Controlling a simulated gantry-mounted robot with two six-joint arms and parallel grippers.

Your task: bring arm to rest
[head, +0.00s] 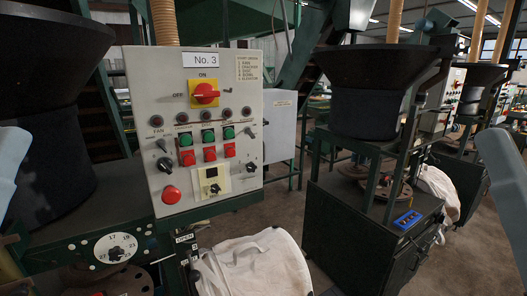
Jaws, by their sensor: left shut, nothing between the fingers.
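A pale blue link of my left arm (10,165) stands at the left edge in the head view. Below it, dark parts at the lower left edge seem to be my left gripper (14,284), shut and holding nothing; the frame cuts it off and its fingertips are hard to make out. A pale blue link of my right arm (502,185) reaches in at the right edge. My right gripper is not in view.
A grey control panel (208,60) marked No. 3 stands close at centre left. A white bulk bag (255,265) hangs below it. A dark hopper (375,75) over a dark cabinet (355,232) is to the right. Open floor (465,262) shows at lower right.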

